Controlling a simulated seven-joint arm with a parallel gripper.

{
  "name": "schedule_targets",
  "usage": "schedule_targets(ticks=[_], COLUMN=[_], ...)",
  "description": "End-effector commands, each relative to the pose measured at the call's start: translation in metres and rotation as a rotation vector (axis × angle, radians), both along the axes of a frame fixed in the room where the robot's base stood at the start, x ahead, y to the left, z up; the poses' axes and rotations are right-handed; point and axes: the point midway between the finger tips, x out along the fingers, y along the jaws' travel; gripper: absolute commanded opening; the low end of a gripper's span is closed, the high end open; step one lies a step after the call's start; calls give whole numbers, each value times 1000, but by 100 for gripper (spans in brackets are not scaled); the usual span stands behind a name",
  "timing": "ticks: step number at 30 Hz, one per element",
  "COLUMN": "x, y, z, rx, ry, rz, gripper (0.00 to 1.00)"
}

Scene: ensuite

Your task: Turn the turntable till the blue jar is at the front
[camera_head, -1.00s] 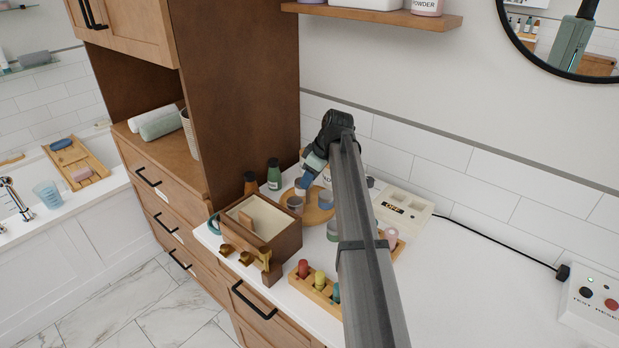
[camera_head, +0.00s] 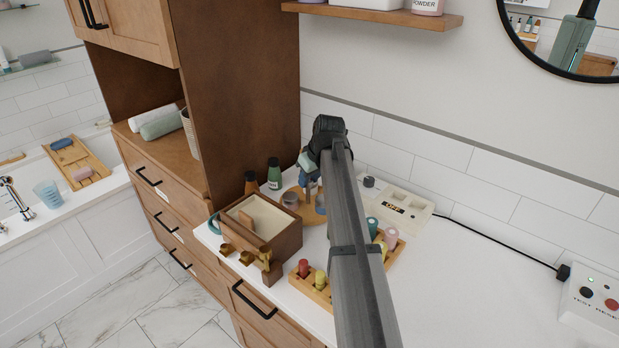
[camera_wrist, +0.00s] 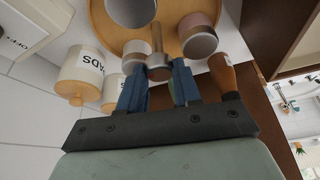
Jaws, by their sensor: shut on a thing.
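The wooden turntable (camera_head: 300,222) stands on the counter, partly hidden behind my arm. A blue jar (camera_head: 320,204) sits at its front right, partly covered by my arm. My gripper (camera_head: 309,176) is over the turntable's back part. In the wrist view, my gripper (camera_wrist: 160,72) has its blue fingers shut on an upright wooden peg (camera_wrist: 157,40) at the rim of the turntable (camera_wrist: 103,30). A pale, pinkish jar (camera_wrist: 198,38) and a grey-topped jar (camera_wrist: 130,10) stand close by.
A wooden box (camera_head: 262,222) stands close at the turntable's left front. Green (camera_head: 274,174) and amber (camera_head: 250,183) bottles stand behind. A rack of colored bottles (camera_head: 316,288) lies in front. A white switch box (camera_head: 403,208) stands right, and a jar labelled PADS (camera_wrist: 84,72) is behind.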

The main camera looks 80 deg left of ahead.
Motion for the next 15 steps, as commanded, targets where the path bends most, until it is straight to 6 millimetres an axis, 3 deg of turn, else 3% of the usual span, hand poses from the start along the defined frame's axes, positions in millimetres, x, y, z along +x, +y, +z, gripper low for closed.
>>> schedule_targets(ticks=[15], x=[-1], y=[-2], z=[0], rx=[-1], ry=[-2], rz=[-258], gripper=[0])
